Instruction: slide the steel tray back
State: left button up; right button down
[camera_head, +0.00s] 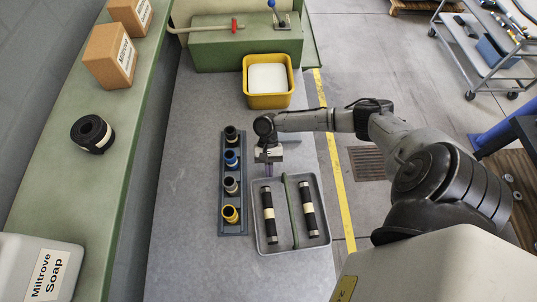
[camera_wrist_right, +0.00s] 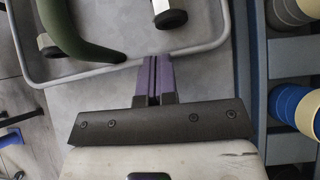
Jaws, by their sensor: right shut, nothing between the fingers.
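The steel tray (camera_head: 281,228) lies on the grey bench top, right of the dark rack. It holds two black cylinders with cream bands (camera_head: 268,213) (camera_head: 308,209) and a green handle (camera_head: 290,205) runs across its middle. My right gripper (camera_head: 267,178) is shut and empty, pointing down at the tray's far edge near its left corner. In the right wrist view, its purple fingers (camera_wrist_right: 153,80) meet the tray's rim (camera_wrist_right: 95,71) in the picture. I cannot tell whether they touch it. My left gripper is in neither view.
The dark rack (camera_head: 233,227) with several coloured rolls stands close left of the tray. A yellow bin (camera_head: 271,101) and a green machine block (camera_head: 240,49) stand farther back. Bench top between the bin and tray is clear, apart from my right arm above it.

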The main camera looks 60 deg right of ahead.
aim_at(272, 215)
jog(key=s+a+p, duration=0.2)
jog(key=a+p, duration=0.1)
jog(key=a, duration=0.1)
jog(key=s+a+p, duration=0.3)
jog(key=p, duration=0.1)
jog(key=s+a+p, duration=0.2)
jog(key=a+p, duration=0.1)
jog(key=a, duration=0.1)
jog(key=shift+s+a+r+p, duration=0.3)
jog(key=shift+s+r+p, duration=0.05)
jog(key=shift+s+r, duration=0.05)
jog(key=s+a+p, duration=0.1)
jog(key=s+a, duration=0.1)
jog(key=a, duration=0.1)
jog(key=s+a+p, duration=0.2)
jog(key=a, duration=0.1)
jog(key=s+a+p, duration=0.2)
jog(key=a, duration=0.2)
jog(key=shift+s+f, duration=0.3)
jog(key=shift+f, duration=0.05)
jog(key=shift+s+a+f, duration=0.1)
jog(key=shift+a, duration=0.05)
